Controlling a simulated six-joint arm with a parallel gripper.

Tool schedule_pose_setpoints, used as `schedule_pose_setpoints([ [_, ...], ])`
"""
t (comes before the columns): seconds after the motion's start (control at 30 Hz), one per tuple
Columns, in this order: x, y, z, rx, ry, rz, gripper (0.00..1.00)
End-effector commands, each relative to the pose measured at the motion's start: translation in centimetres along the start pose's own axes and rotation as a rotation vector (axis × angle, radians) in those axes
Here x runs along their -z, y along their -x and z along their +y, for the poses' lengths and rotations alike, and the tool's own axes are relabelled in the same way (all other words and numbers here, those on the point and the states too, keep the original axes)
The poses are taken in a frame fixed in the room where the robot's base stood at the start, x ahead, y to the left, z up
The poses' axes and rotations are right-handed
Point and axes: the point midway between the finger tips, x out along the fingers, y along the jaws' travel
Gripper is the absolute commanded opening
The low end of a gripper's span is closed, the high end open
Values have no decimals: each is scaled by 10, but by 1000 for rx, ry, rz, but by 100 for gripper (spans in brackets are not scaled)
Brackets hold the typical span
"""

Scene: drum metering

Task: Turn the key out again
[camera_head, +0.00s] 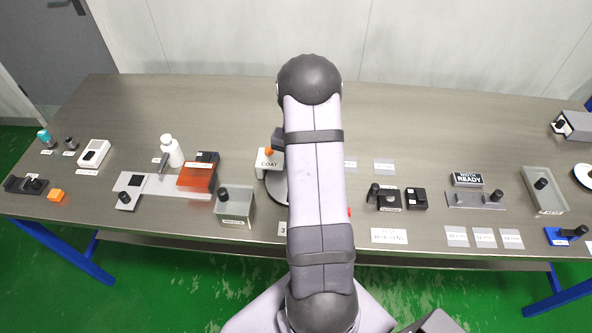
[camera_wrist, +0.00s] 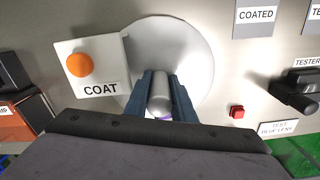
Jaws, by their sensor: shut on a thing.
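In the wrist view my gripper (camera_wrist: 162,78) has its two blue-grey fingers shut on the key (camera_wrist: 159,92), a smooth grey rounded piece standing between them. Its lower end is hidden by the gripper body, and a bit of purple shows beside it. Behind the fingers is a large pale metal disc (camera_wrist: 190,50). Left of the disc is the white COAT panel (camera_wrist: 75,57) with an orange knob (camera_wrist: 79,65). In the head view my arm covers the gripper and key; the COAT panel (camera_head: 266,164) and part of the disc (camera_head: 276,191) show at its left.
A red button (camera_wrist: 237,111) and a TEST label (camera_wrist: 278,129) lie right of the disc. A black tester (camera_wrist: 297,92) stands farther right. In the head view an orange-covered unit (camera_head: 197,176) and a grey box (camera_head: 236,207) stand left of my arm. The back of the table is mostly clear.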

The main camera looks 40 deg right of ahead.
Motion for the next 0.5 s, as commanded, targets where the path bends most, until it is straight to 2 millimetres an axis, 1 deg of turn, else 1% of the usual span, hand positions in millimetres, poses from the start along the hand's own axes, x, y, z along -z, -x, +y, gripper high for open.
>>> schedule_pose_setpoints([
  [0.37, -1, 2, 1, 0, 15, -5, 0],
  [0.4, -1, 2, 1, 0, 15, -6, 30],
  [0.43, -1, 2, 1, 0, 15, -6, 37],
  [0.47, -1, 1, 1, 0, 14, -5, 41],
  [0.5, -1, 1, 1, 0, 13, -5, 41],
])
